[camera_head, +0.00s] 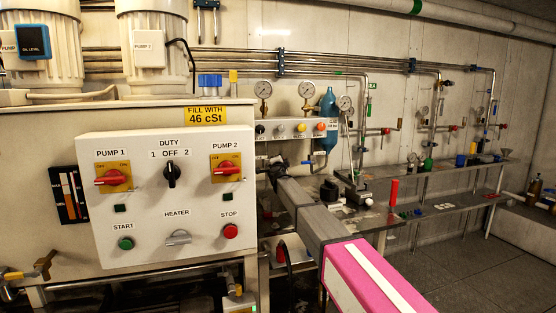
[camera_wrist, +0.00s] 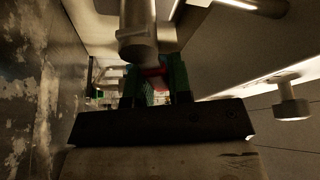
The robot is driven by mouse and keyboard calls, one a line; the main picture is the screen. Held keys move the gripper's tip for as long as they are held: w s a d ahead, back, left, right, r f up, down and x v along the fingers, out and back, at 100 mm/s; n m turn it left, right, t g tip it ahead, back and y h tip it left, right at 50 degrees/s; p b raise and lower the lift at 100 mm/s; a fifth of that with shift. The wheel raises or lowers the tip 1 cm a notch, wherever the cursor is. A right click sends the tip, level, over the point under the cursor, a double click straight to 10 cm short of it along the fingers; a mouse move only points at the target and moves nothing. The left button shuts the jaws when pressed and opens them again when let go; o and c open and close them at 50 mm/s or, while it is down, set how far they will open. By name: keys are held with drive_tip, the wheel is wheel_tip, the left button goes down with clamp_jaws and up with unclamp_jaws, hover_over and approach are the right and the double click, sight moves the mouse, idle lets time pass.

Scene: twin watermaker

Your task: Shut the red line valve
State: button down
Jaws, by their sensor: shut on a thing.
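In the wrist view, my gripper (camera_wrist: 154,82) has two green-tipped fingers closed on a small red piece (camera_wrist: 155,72), which looks like a valve handle. A thick grey cylinder (camera_wrist: 137,40) hides part of it, and the picture is dim. In the head view, my arm reaches away to the pipework beside the white control box, where my gripper (camera_head: 277,172) shows small and dark. What it holds cannot be made out there. Whether the valve is open or closed cannot be told.
The control box (camera_head: 165,245) with switches and buttons stands close on the left. A panel (camera_head: 293,146) with coloured knobs and gauges is behind my gripper. A red upright handle (camera_head: 393,193) stands by the bench (camera_head: 440,206). Floor (camera_head: 465,262) at right is clear.

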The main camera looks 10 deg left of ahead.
drive_tip(key=shift+w+d+f+m+g+h, duration=0.1)
drive_tip(key=shift+f+m+g+h, duration=0.35)
drive_tip(key=shift+m, duration=0.6)
drive_tip(key=shift+w+d+f+m+g+h, duration=0.1)
drive_tip(key=shift+f+m+g, duration=0.15)
drive_tip(key=shift+f+m, duration=0.6)
drive_tip(key=shift+r+m, duration=0.15)
drive_tip(key=shift+m, duration=0.15)
drive_tip(key=c, duration=1)
unclamp_jaws()
drive_tip(key=shift+c, duration=0.2)
drive_tip(key=shift+s, duration=0.1)
drive_tip(key=s+d, duration=0.1)
drive_tip(key=s, duration=0.9)
drive_tip(key=shift+s+d, duration=0.3)
drive_tip(key=shift+d, duration=0.05)
drive_tip(key=shift+d, duration=0.1)
